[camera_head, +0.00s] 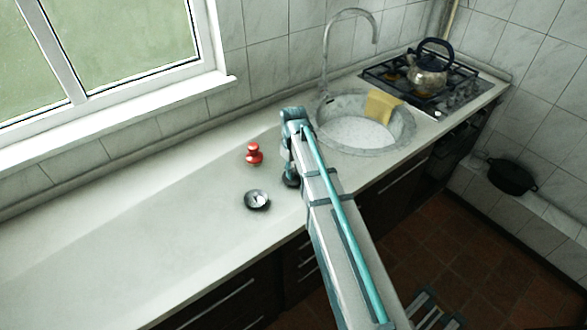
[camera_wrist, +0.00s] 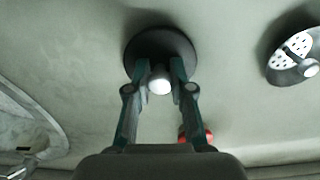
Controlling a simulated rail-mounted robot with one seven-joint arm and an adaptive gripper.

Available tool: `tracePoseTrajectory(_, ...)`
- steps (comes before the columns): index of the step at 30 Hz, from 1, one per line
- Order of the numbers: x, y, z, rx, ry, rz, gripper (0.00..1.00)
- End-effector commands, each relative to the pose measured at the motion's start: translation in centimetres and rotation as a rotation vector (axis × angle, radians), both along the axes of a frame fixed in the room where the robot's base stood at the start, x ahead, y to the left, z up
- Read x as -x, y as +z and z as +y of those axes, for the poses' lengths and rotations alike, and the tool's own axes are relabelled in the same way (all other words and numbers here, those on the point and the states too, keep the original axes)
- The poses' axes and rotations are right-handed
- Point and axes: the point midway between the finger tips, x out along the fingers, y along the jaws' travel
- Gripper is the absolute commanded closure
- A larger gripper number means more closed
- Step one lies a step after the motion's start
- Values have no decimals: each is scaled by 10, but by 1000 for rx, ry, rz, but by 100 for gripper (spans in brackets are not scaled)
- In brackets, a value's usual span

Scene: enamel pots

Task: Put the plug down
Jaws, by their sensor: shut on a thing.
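The plug (camera_wrist: 160,43) is a dark round disc with a shiny light knob in the wrist view. My gripper (camera_wrist: 160,80) is shut on the knob, one finger on each side. In the head view, my gripper (camera_head: 291,172) points down at the counter, left of the sink, and my arm hides much of it. The dark plug (camera_head: 291,182) shows only in part there. The disc lies close to the counter surface with a shadow beside it; I cannot tell whether it touches.
A metal strainer (camera_head: 257,200) and a red object with a knob (camera_head: 254,153) stand left of my gripper. The sink (camera_head: 390,147), with a yellow cloth (camera_head: 382,105) on its rim, is to the right. A kettle (camera_head: 430,72) sits on the hob. The counter's left part is clear.

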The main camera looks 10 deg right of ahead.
Motion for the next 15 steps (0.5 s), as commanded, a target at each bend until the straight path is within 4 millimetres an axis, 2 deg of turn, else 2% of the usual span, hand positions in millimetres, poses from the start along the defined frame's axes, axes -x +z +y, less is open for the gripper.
tracePoseTrajectory(11, 0, -5, 0, 0, 0, 0, 100)
tracePoseTrajectory(12, 0, -5, 0, 0, 0, -1, 77)
tracePoseTrajectory(15, 0, -4, 0, 0, 0, -1, 60)
